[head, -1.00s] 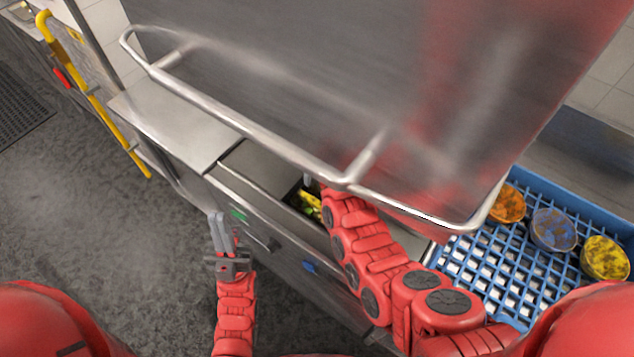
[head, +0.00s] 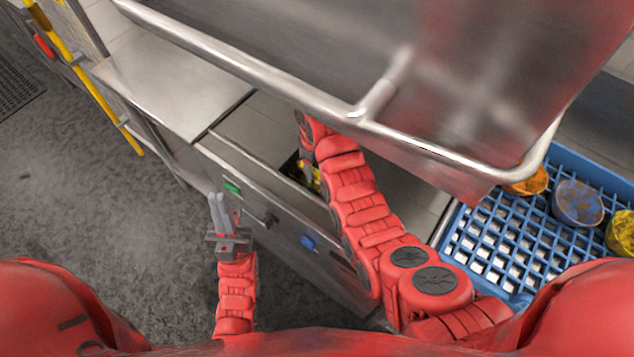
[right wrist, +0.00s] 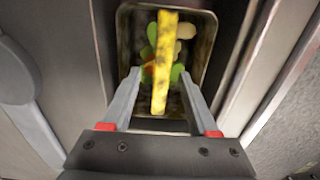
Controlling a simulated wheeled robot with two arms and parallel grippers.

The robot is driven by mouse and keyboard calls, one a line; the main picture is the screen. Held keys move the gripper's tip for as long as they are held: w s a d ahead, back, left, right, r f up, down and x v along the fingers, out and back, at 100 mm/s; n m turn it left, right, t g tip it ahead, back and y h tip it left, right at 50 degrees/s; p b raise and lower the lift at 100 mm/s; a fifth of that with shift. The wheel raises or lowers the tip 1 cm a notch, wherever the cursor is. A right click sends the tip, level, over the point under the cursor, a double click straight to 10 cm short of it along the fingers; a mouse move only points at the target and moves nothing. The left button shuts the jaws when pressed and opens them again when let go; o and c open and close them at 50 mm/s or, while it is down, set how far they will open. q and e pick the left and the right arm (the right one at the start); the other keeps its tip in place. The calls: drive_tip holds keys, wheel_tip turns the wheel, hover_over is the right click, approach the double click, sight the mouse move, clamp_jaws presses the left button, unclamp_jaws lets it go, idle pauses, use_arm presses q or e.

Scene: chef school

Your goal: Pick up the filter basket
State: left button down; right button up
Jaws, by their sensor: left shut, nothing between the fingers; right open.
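The filter basket (right wrist: 206,50) is a dark rectangular basket with a yellow bar handle (right wrist: 161,60) across it and green and orange scraps inside. It sits in a recess in the metal unit; in the head view only a small yellow part (head: 316,186) shows beside my right arm. My right gripper (right wrist: 159,76) is open, with one finger on each side of the yellow bar, apart from it. In the head view it is mostly hidden behind my arm. My left gripper (head: 218,207) is shut and empty, in front of the unit, away from the basket.
A raised steel hood with a tubular rail (head: 270,85) hangs over the unit. A blue dish rack (head: 459,235) with several bowls stands at the right. Green and blue buttons (head: 308,242) are on the front panel. The floor at the left is clear.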

sight(317, 178)
drive_tip(key=f+p, duration=0.3)
drive_tip(key=shift+s+d+f, duration=0.25)
drive_tip(key=shift+s+f, duration=0.05)
drive_tip(key=shift+f, duration=0.8)
clamp_jaws()
